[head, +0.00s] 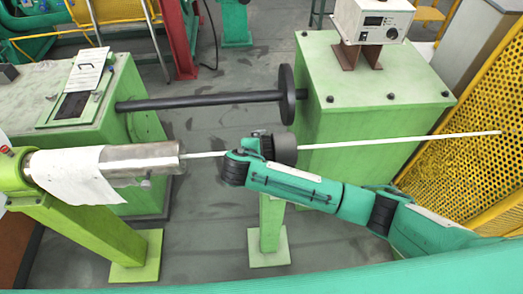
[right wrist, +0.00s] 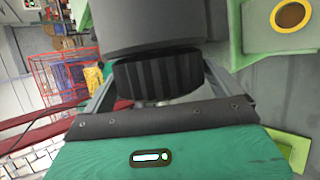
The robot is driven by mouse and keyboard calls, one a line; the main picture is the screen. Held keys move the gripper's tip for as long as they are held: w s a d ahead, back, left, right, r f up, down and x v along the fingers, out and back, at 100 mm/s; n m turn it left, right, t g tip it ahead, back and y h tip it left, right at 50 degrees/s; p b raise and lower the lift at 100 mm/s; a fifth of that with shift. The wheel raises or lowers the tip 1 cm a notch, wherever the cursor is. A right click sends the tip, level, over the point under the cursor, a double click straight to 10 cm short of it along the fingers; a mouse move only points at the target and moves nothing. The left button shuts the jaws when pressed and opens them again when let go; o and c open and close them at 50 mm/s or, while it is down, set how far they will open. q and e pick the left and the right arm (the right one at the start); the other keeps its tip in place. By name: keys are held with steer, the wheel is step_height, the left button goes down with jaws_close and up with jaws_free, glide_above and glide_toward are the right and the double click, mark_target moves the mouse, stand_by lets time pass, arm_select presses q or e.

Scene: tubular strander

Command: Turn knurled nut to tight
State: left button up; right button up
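The knurled nut is a dark ribbed ring (right wrist: 157,76) below a larger smooth grey cylinder (right wrist: 150,25) in the right wrist view. In the head view the nut (head: 264,142) shows partly, beside the grey cylinder (head: 283,149) on a thin pale rod (head: 410,139). My right gripper (right wrist: 157,88) has one finger on each side of the nut, and both look flush against it. In the head view my teal right arm comes from the right and ends at the nut, hiding part of it. My left gripper is not in view.
A steel tube (head: 150,160) with a white cloth (head: 70,173) lies left, around the rod's line. A black shaft with a disc (head: 287,95) runs behind to a green cabinet (head: 370,75). A yellow mesh guard (head: 480,140) stands right. A green post (head: 270,225) stands below.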

steer(key=shift+s, duration=0.1)
steer(key=shift+s+a+r+b, duration=0.3)
steer(key=shift+s+b, duration=0.05)
steer(key=v, duration=1.2)
steer(key=shift+s+r, duration=0.25)
